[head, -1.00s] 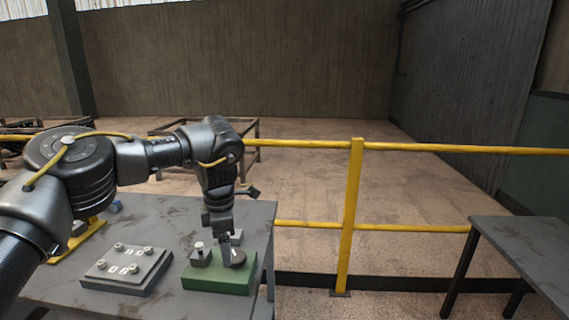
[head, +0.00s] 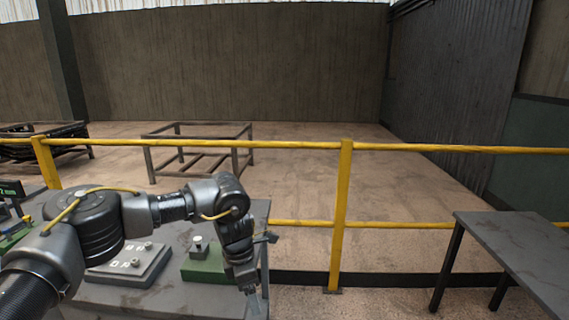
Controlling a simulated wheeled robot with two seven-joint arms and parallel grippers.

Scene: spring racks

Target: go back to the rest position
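My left arm comes in from the left and reaches over the grey table (head: 180,297). Its gripper (head: 257,303) hangs pointing down at the table's right edge, to the right of the green block (head: 204,270) and apart from it. The fingers are seen nearly edge-on and run close to the bottom of the picture, so I cannot tell whether they are open or shut or hold anything. My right gripper is not in view.
A grey plate with several pegs (head: 132,268) lies left of the green block, partly behind my arm. A yellow railing (head: 343,215) runs behind the table. Another table (head: 515,245) stands at the right. Floor between the tables is clear.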

